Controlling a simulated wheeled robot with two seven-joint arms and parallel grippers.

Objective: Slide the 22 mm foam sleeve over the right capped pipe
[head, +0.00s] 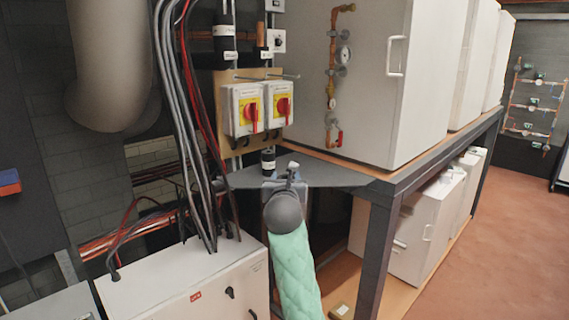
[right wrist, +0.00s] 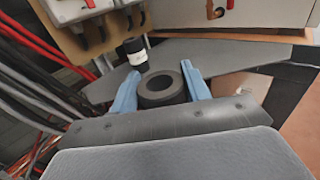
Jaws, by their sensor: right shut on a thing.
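My right gripper (right wrist: 163,88) has its blue fingers shut on a black foam sleeve (right wrist: 160,90), seen from its open end as a thick ring with a dark hole. In the head view my right gripper (head: 287,180) is over the grey corner shelf, and the held sleeve is mostly hidden there. On the wall, a copper-coloured pipe (head: 262,34) stands upright with a white label at its foot. Left of it, a black sleeve (head: 225,40) with a label stands upright. Whether either is the right capped pipe is unclear. My left gripper is out of view.
Another black labelled sleeve (head: 268,160) stands on the grey shelf (head: 343,174), just behind the gripper; it also shows in the right wrist view (right wrist: 134,54). Two red-yellow switches (head: 262,107) and hanging cables (head: 172,110) are close by. A white cabinet (head: 378,65) stands to the right.

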